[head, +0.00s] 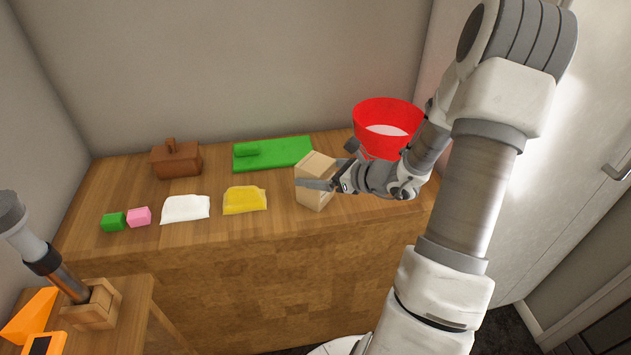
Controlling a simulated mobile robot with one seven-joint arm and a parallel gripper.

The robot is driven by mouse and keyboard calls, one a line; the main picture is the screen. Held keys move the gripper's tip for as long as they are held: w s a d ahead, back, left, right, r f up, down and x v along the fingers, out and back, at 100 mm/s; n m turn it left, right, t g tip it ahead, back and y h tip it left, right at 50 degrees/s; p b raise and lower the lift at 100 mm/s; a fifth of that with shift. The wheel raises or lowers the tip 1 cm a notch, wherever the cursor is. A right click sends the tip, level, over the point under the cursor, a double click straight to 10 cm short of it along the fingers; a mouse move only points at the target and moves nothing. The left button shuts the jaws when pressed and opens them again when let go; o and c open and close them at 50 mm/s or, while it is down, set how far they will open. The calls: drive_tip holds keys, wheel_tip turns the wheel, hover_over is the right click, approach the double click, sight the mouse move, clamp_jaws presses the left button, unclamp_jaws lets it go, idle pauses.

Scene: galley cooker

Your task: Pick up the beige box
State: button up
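The beige box (311,197) is at the right part of the wooden counter, near its front edge. My gripper (326,174) reaches it from the right. One grey finger lies across the box's near side. The other finger is at the upper right of the box, and its tip is hidden behind it. The fingers are apart with the box between them. I cannot tell whether they press on it, or whether the box's underside touches the counter.
A red bowl (388,112) stands behind my wrist. A green board (285,153), a brown lidded box (176,162), yellow cloth (245,200), white cloth (186,208), a pink block (139,216) and a green block (112,222) lie leftward on the counter (120,185).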

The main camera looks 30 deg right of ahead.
drive_tip(key=c, duration=0.9)
drive_tip(key=shift+r, duration=0.1)
